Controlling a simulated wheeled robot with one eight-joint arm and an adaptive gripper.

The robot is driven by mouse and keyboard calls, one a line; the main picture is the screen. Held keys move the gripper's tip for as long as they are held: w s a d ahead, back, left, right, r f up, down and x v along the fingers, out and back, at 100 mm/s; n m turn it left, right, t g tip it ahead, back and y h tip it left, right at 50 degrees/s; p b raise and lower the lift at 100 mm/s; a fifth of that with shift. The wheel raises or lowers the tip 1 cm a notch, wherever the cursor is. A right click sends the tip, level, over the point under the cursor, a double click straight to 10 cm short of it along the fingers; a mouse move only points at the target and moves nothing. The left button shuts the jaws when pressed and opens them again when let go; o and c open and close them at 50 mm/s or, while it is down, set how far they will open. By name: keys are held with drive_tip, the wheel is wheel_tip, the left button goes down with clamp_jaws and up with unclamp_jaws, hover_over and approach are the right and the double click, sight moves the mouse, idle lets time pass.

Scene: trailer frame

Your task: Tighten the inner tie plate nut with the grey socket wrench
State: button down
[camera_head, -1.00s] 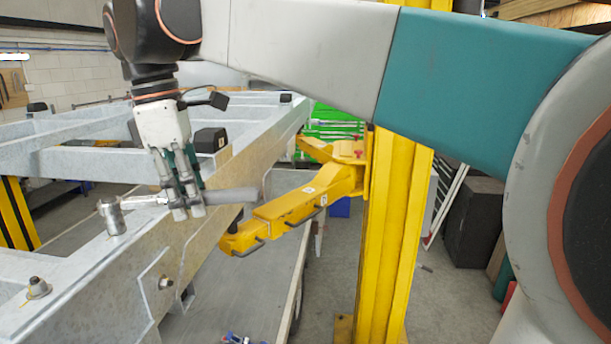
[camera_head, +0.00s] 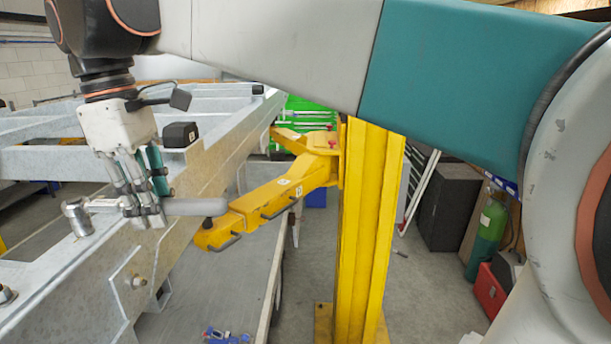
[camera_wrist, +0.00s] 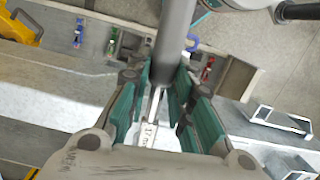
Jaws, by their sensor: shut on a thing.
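The grey socket wrench (camera_head: 200,207) lies nearly level across the top of the galvanized trailer frame (camera_head: 225,150). My gripper (camera_head: 145,214) is shut on its shank, between the socket head and the thick grey handle. The socket head (camera_head: 78,216) stands upright on the near beam to the left. Whatever is under the socket is hidden. In the wrist view the handle (camera_wrist: 176,35) runs up between the teal finger pads of my gripper (camera_wrist: 158,85), and a "17 mm" mark shows on the shank. Another nut (camera_head: 5,295) sits on the beam at the left picture edge.
A yellow lift post (camera_head: 370,220) with a yellow arm (camera_head: 265,205) stands right of the frame, its tip near the handle end.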

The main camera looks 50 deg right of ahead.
drive_tip(key=shift+s+a+m, duration=0.6)
drive_tip(key=shift+a+m, duration=0.15)
drive_tip(key=shift+m, duration=0.15)
drive_tip(key=shift+s+a+m, duration=0.4)
drive_tip(key=shift+a+m, duration=0.4)
drive_tip(key=shift+a, duration=0.05)
drive_tip(key=shift+s+a+m+y+p, duration=0.15)
drive_tip(key=shift+a+m+p, duration=0.05)
drive_tip(key=shift+a+m, duration=0.25)
drive_tip(key=shift+s+a+m+y+p, duration=0.1)
drive_tip(key=shift+a+m+y+p, duration=0.1)
drive_tip(key=shift+a+m, duration=0.25)
